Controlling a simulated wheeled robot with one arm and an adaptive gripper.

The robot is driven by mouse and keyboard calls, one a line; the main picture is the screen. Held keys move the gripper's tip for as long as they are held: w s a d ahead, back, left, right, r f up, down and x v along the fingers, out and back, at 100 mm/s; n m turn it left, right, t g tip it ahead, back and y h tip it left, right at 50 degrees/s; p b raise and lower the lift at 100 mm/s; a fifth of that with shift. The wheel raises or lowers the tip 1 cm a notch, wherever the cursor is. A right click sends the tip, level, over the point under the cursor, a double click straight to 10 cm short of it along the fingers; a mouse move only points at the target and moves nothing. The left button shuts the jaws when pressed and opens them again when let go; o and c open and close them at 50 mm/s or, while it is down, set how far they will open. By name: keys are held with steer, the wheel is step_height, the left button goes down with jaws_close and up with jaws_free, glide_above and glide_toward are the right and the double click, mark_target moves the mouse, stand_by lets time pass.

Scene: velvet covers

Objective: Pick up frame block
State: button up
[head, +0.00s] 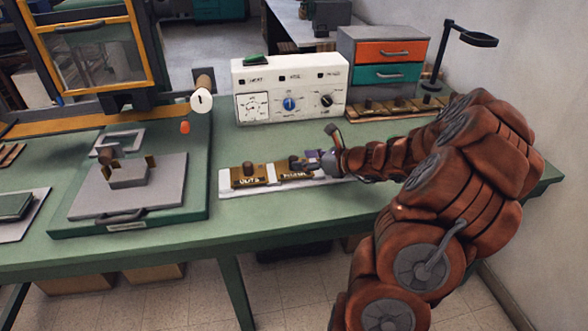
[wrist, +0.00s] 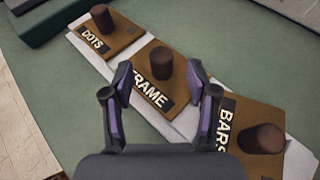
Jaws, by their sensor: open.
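The frame block (wrist: 148,92) is a brown plate with a dark label reading FRAME and a dark round knob (wrist: 159,64). It lies on a pale tray (wrist: 92,58) between two similar blocks. In the head view the frame block (head: 294,174) is partly hidden by my gripper. My gripper (wrist: 160,75) is open above the block, with one finger to each side of the knob and a gap on both sides. The fingers seem apart from the knob; their exact height above it is hard to tell. In the head view my gripper (head: 312,160) is small and dark.
The DOTS block (wrist: 106,36) and the BARS block (wrist: 255,138) flank it closely, each with a knob. A white control box (head: 290,88) and drawers (head: 382,60) stand behind. A grey press plate (head: 130,185) lies left. Green table (head: 300,222) is clear in front.

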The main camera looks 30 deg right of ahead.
mark_target(294, 157)
steer(key=x, duration=0.4)
steer(key=shift+w+f, duration=0.2)
steer(key=shift+w, duration=0.2)
jaws_close()
